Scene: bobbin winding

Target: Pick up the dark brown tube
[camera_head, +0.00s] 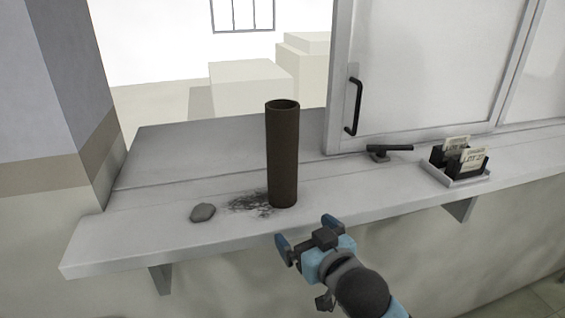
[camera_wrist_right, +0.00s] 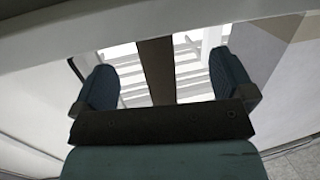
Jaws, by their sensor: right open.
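The dark brown tube (camera_head: 283,155) stands upright on the grey counter ledge, and its open top shows in the head view. My right gripper (camera_head: 304,232) is open and empty, in front of the ledge's front edge, a little below and to the right of the tube's base. In the right wrist view the tube (camera_wrist_right: 157,70) appears between the two spread fingers of the right gripper (camera_wrist_right: 165,88), apart from both. My left gripper is in neither view.
A grey stone (camera_head: 203,212) and a dark scribbled smudge (camera_head: 252,202) lie left of the tube on the counter ledge (camera_head: 130,235). A sliding panel with a black handle (camera_head: 353,106), a black latch (camera_head: 388,151) and a card tray (camera_head: 459,180) are to the right.

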